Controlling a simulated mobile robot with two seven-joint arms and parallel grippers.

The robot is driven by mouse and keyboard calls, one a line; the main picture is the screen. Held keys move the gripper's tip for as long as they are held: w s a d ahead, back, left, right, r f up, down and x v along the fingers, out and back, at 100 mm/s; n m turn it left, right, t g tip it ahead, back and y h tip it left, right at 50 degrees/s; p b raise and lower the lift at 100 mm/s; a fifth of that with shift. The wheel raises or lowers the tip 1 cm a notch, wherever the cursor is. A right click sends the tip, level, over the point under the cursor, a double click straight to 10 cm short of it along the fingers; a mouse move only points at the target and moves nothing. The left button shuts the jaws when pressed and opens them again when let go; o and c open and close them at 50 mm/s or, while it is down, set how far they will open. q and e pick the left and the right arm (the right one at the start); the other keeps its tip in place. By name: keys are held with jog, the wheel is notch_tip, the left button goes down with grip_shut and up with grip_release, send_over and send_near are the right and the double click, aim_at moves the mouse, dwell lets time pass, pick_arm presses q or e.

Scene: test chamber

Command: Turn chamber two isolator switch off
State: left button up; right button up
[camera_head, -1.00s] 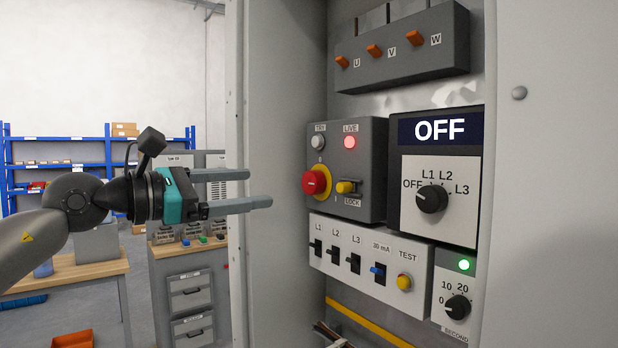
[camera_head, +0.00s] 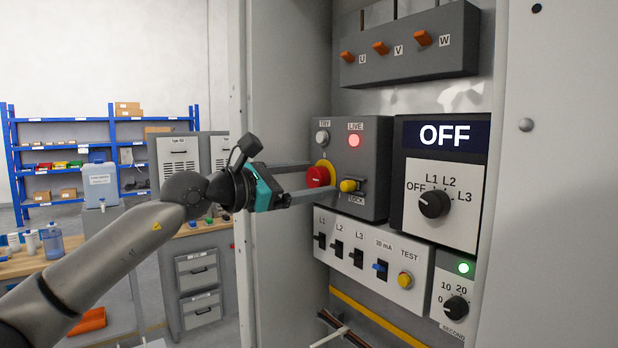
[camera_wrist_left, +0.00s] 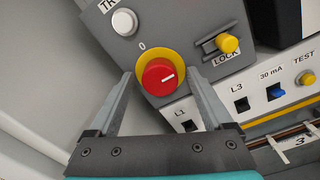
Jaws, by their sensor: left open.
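The isolator switch is a red round knob (camera_head: 318,176) on a yellow ring, on a dark grey box (camera_head: 375,150) with a lit red LIVE lamp (camera_head: 354,141). My right gripper is not in view.
A yellow LOCK slider (camera_head: 349,186) sits close to the right of the knob. A white TRY button (camera_head: 322,138) is above it. A breaker strip (camera_head: 365,260) lies below. The cabinet's left wall (camera_head: 290,100) stands beside my fingers.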

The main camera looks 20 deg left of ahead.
pick_arm(q)
jog(key=shift+c, duration=0.3)
grip_shut()
dwell(0.3)
